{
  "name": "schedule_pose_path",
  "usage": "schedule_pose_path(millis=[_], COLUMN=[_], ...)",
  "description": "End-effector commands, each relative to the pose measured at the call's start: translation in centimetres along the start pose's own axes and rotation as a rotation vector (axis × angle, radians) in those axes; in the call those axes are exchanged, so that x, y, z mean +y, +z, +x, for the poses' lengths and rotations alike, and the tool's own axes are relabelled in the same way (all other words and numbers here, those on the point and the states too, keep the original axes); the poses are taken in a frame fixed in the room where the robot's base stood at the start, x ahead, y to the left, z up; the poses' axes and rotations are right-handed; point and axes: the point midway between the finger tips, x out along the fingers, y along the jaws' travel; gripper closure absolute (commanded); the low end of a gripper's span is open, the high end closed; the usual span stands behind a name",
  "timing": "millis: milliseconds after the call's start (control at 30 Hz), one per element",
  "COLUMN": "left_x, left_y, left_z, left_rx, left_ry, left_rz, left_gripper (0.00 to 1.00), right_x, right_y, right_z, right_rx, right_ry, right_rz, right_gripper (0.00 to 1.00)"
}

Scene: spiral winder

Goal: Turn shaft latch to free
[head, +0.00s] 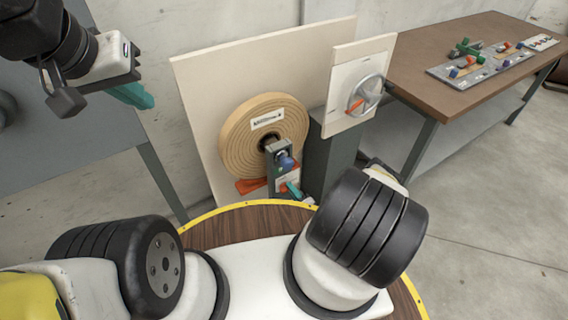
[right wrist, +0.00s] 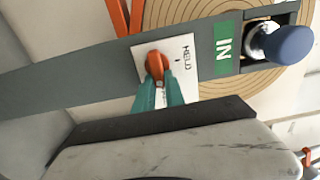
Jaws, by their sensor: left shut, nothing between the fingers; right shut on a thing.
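The shaft latch is an orange knob (right wrist: 153,62) on a white plate (right wrist: 184,52) marked HELD, on a grey bar, in the right wrist view. My right gripper (right wrist: 158,88) has its teal fingers shut on the knob. In the head view this gripper (head: 292,189) is small and partly hidden by my own arm, at the grey bracket (head: 281,152) in front of the spiral roll (head: 239,132). A green IN label (right wrist: 224,50) and a blue-ended plunger (right wrist: 288,46) sit further right on the bar. My left gripper (head: 132,95) is shut and empty at upper left.
A pale panel (head: 203,92) stands behind the roll. A dial (head: 368,93) with a red pointer is on a board to the right. A brown table (head: 445,42) with a tray of coloured parts stands at the back right. A grey table is at left.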

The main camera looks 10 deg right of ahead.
Motion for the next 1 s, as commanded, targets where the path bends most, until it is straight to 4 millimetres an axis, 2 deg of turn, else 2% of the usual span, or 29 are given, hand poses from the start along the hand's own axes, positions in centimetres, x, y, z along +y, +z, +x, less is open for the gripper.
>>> schedule_pose_path(millis=[533,567,667,1000], left_x=[0.00,0.00,0.00,0.00], left_y=[0.00,0.00,0.00,0.00], left_z=[0.00,0.00,0.00,0.00], left_rx=[0.000,0.000,0.000,0.000], left_ry=[0.000,0.000,0.000,0.000], left_rz=[0.000,0.000,0.000,0.000], left_gripper=[1.00,1.00,1.00,1.00], right_x=[0.20,0.20,0.18,0.11], right_y=[-0.06,-0.06,-0.05,-0.03], right_z=[-0.14,-0.15,-0.13,-0.22], right_rx=[0.002,0.002,0.002,0.001], right_ry=[0.004,0.004,0.003,0.002], right_rz=[0.027,0.027,0.027,0.026], right_gripper=[1.00,0.83,0.64,0.64])
